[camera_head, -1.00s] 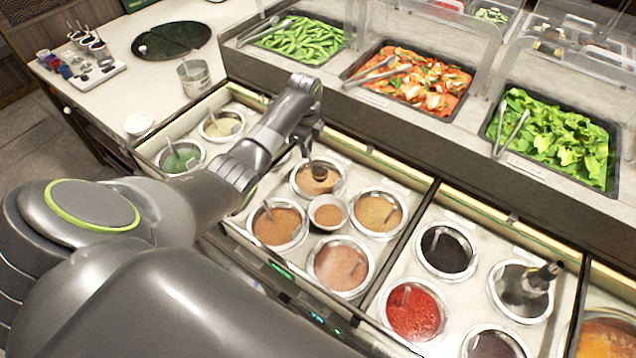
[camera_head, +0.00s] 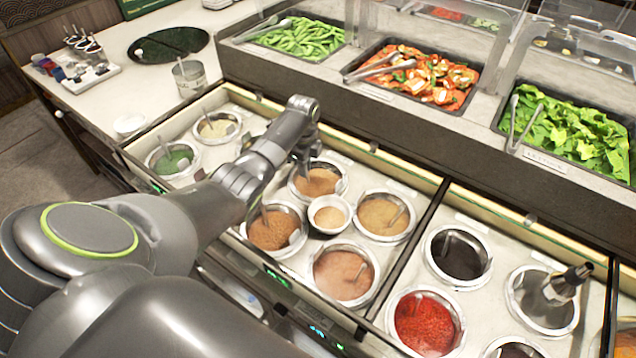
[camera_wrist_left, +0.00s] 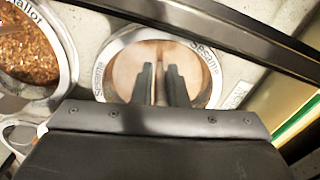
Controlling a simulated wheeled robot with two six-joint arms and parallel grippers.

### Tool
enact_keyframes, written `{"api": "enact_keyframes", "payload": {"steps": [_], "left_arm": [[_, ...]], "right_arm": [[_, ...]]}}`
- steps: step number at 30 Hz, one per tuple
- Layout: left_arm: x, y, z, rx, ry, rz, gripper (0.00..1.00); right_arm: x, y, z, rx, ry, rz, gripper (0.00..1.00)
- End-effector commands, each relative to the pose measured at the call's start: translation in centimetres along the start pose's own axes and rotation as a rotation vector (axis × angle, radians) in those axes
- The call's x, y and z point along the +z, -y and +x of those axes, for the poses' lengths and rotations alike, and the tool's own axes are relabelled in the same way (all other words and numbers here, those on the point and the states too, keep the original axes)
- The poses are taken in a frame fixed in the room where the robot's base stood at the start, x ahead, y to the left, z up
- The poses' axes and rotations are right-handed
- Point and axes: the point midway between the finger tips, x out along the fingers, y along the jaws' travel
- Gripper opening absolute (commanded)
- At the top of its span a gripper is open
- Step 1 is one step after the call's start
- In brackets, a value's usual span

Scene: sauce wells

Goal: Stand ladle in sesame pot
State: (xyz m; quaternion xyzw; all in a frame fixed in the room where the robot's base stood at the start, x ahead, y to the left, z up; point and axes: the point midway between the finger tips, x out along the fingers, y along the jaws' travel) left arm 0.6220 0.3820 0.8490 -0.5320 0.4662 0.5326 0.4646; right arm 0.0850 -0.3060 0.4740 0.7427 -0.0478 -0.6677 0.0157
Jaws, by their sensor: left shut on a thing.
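The sesame pot (camera_head: 331,191) is a round metal well with pale tan sauce, at the far left of the middle group. Its rim label reads "Sesame" in the left wrist view (camera_wrist_left: 99,82). My left gripper (camera_head: 304,172) points down over its left side. In the left wrist view my gripper (camera_wrist_left: 160,75) has both fingers in front of the pot, shut on the ladle's thin upright handle (camera_wrist_left: 160,88). The ladle's lower end is hard to make out, so I cannot tell how deep it sits. My right gripper is not in view.
The shallot pot (camera_head: 270,232) stands on the near side, with a small bowl (camera_head: 329,213) beside the sesame pot. Other sauce wells surround them, and a dark-handled tool (camera_head: 568,284) stands in one at right. Trays of vegetables (camera_head: 418,75) line the raised back counter.

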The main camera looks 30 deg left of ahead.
Motion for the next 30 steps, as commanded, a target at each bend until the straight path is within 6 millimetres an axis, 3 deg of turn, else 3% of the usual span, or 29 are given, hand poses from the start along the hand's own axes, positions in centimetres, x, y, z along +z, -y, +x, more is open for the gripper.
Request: {"api": "enact_keyframes", "payload": {"steps": [30], "left_arm": [[-0.01,0.01,1.13,-0.001,0.000,0.000,0.00]], "right_arm": [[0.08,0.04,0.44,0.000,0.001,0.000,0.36]]}}
